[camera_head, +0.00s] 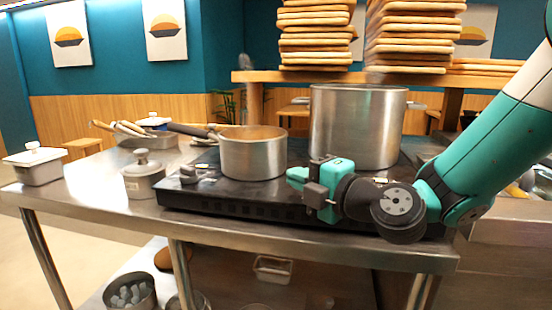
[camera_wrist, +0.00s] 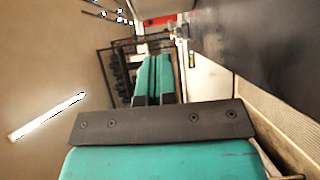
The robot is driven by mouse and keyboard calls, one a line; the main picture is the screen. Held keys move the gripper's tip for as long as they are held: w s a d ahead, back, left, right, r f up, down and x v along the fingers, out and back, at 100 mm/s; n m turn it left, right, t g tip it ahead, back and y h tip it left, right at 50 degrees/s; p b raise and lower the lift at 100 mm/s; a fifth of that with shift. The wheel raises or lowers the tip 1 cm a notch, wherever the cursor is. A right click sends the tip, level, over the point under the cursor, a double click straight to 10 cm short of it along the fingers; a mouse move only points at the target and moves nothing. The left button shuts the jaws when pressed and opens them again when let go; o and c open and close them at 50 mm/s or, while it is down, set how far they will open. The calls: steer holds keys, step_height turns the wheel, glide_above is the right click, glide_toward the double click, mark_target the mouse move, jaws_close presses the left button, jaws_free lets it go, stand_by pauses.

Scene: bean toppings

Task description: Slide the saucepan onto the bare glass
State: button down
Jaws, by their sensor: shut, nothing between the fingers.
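The saucepan (camera_head: 253,158) is a silver metal pot standing upright on the black glass cooktop (camera_head: 235,192), left of the large stockpot (camera_head: 355,128). Its dark handle (camera_head: 190,130) points left and back. My gripper (camera_head: 292,178) is at the cooktop's front, just right of the saucepan's lower side, its teal fingers pointing left. Whether it touches the saucepan I cannot tell. In the wrist view the two teal fingers (camera_wrist: 154,75) lie together, shut and empty. The saucepan cannot be made out there. Part of the glass is hidden behind my gripper and the pots.
A lidded grey jar (camera_head: 143,178) stands left of the cooktop, and a lidded white box (camera_head: 35,166) farther left. A pan with utensils (camera_head: 147,140) is behind. Stacks of flatbread (camera_head: 315,35) stand on a wooden shelf (camera_head: 290,76). Steel counter between jar and box is clear.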

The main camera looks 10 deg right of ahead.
mark_target(265, 158)
steer(key=p+x, duration=0.1)
steer(key=x, duration=0.1)
steer(key=p+x, duration=0.1)
steer(key=x, duration=0.1)
steer(key=p+x, duration=0.1)
steer(key=x, duration=0.1)
steer(key=shift+r+p, duration=0.3)
steer(key=shift+r, duration=0.05)
steer(key=w+p, duration=0.1)
steer(key=w, duration=0.2)
steer(key=shift+w+d+f, duration=0.1)
steer(key=shift+w+f, duration=0.25)
steer(key=shift+w, duration=0.3)
